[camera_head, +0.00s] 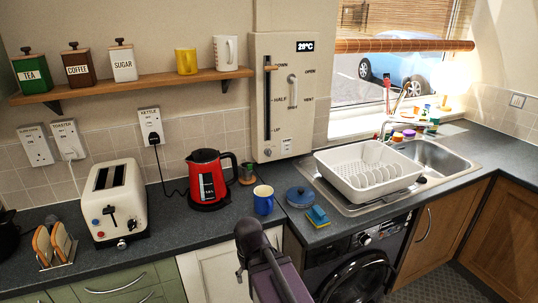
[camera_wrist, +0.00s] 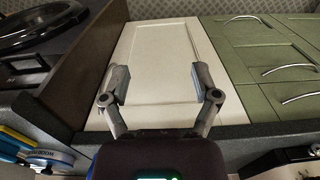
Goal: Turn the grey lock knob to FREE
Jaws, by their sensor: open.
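A cream control panel (camera_head: 279,100) hangs on the wall left of the window. A small grey round knob (camera_head: 267,152) sits low on its left side, below a dark slot. Small lettering beside the knob is too small to read. In the head view my arm is at the bottom centre, below and well apart from the panel.
A white dish rack (camera_head: 368,170) is right, a toaster (camera_head: 115,202) left. A shelf (camera_head: 130,86) adjoins the panel's left side.

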